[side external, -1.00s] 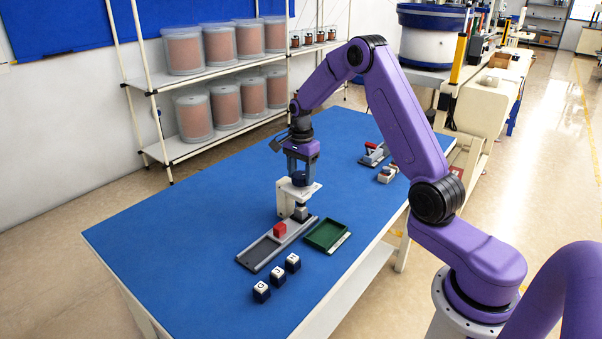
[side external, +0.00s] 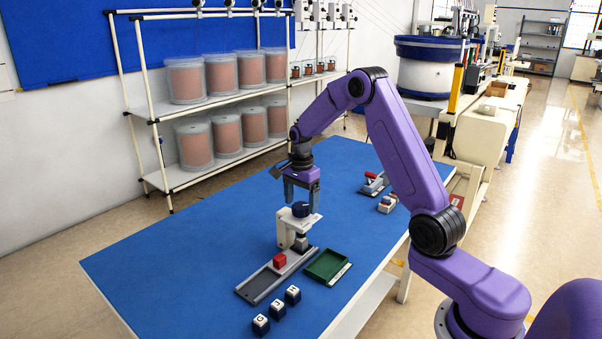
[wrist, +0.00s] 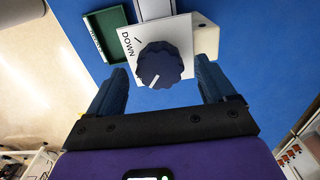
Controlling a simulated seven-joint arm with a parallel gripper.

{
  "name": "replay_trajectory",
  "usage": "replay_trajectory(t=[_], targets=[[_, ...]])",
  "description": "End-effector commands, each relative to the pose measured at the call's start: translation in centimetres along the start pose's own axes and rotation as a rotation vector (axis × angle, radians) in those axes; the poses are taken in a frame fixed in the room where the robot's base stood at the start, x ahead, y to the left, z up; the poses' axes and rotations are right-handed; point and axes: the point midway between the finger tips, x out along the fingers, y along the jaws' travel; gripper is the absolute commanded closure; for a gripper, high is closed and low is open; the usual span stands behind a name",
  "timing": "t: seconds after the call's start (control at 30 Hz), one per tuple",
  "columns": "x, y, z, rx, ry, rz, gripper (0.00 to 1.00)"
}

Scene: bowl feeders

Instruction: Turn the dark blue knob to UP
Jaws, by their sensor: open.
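The dark blue knob (wrist: 160,64) sits on a white plate (wrist: 183,30) on a raised white stand; the knob also shows in the side view (side external: 301,209). In the wrist view its white pointer line aims to the lower left, away from the printed DOWN label (wrist: 128,45) and its tick. No UP label is visible; my gripper may hide it. My gripper (side external: 302,200) is open just above the knob, pointing down. In the wrist view its fingers (wrist: 163,75) stand either side of the knob, with gaps.
A red-handled device (side external: 374,184) and a small white-topped device (side external: 387,204) stand behind right. The left blue table is clear.

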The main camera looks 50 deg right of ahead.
Motion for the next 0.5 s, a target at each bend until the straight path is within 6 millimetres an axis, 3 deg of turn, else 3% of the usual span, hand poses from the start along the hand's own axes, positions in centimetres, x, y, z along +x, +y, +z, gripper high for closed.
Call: replay_trajectory(t=[0.5], targets=[[-10.7,-0.1,0.0,-0.001,0.002,-0.006,0.16]])
